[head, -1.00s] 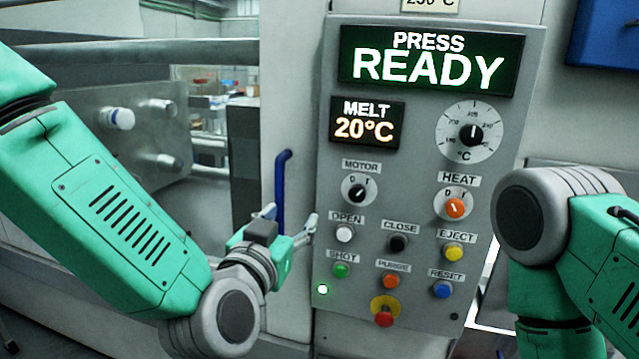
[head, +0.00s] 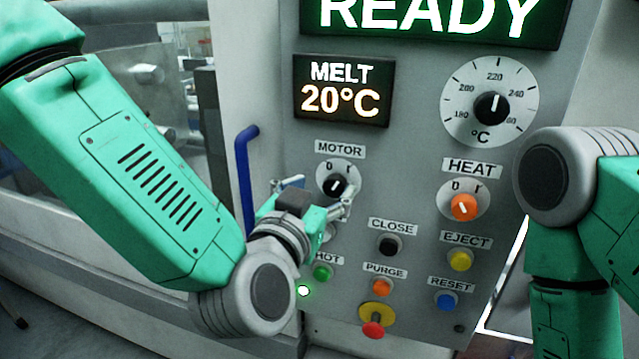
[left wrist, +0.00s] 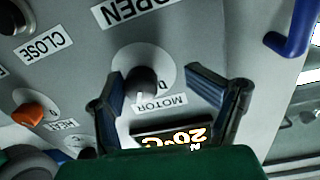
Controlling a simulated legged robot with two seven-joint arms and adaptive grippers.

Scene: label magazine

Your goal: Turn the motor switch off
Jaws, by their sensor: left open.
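The motor switch (head: 337,186) is a black knob on a pale round plate under the MOTOR label, with O at left and I at right. Its white mark leans up and right, towards the I. My left gripper (head: 318,196) is open just in front of the panel, its fingers near the switch's left and lower right. In the left wrist view the motor switch (left wrist: 143,84) shows between the spread fingers of my left gripper (left wrist: 152,77); I cannot tell if they touch it. My right gripper is out of view.
The orange HEAT knob (head: 464,207) is to the right. Below are the black CLOSE (head: 388,244), green SHOT (head: 322,271) and other buttons, with a red mushroom button (head: 373,330) lowest. My gripper covers most of the OPEN button. A blue handle (head: 244,180) stands left of the panel.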

